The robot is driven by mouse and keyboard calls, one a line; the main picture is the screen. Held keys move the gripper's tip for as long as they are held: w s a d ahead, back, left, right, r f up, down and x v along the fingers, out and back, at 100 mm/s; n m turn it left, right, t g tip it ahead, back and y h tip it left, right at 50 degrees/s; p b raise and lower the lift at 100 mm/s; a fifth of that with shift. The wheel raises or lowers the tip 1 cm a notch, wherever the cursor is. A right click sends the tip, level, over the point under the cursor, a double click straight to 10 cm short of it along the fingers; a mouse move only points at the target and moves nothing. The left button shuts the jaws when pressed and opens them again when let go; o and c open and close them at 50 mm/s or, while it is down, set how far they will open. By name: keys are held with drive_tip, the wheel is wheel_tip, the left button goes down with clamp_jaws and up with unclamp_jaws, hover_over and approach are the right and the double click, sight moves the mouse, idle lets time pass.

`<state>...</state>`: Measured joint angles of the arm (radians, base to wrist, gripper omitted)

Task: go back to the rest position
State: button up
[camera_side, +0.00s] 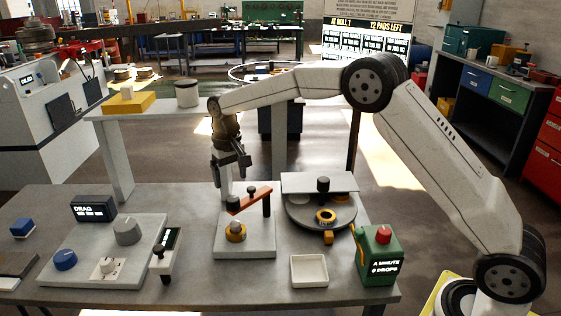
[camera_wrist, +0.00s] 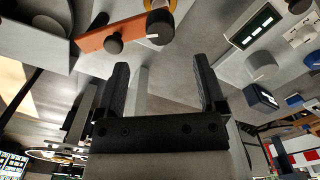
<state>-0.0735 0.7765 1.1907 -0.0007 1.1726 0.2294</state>
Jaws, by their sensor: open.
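My gripper (camera_side: 232,172) hangs above the back of the grey work table in the side view, near the light upright post behind the orange lever (camera_side: 249,199). In the wrist view my gripper (camera_wrist: 160,85) shows two dark fingers spread apart with nothing between them. The orange lever (camera_wrist: 112,34) with its black knob lies beyond the fingertips in that view. My arm reaches in from the right, raised over the table. No rest position is marked in either view.
A grey turntable (camera_side: 297,213) with a plate above it stands right of the lever. A green box (camera_side: 378,256) and white tray (camera_side: 309,271) sit at the front right. A knob panel (camera_side: 105,250) is at left. A raised shelf (camera_side: 150,110) stands behind.

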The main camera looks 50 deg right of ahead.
drive_tip(key=shift+r, duration=0.2)
drive_tip(key=shift+s, duration=0.1)
drive_tip(key=shift+s+d, duration=0.15)
drive_tip(key=shift+s, duration=0.2)
drive_tip(key=s+d+f+n+t, duration=0.1)
drive_tip(key=s+d+f, duration=0.1)
drive_tip(key=s, duration=1.2)
drive_tip(key=s+d+f+t, duration=0.1)
drive_tip(key=s+d+f, duration=0.1)
drive_tip(key=s, duration=1.2)
drive_tip(key=shift+f+n+t, duration=0.3)
drive_tip(key=shift+f+n, duration=0.1)
drive_tip(key=shift+f, duration=0.3)
drive_tip(key=shift+w, duration=0.1)
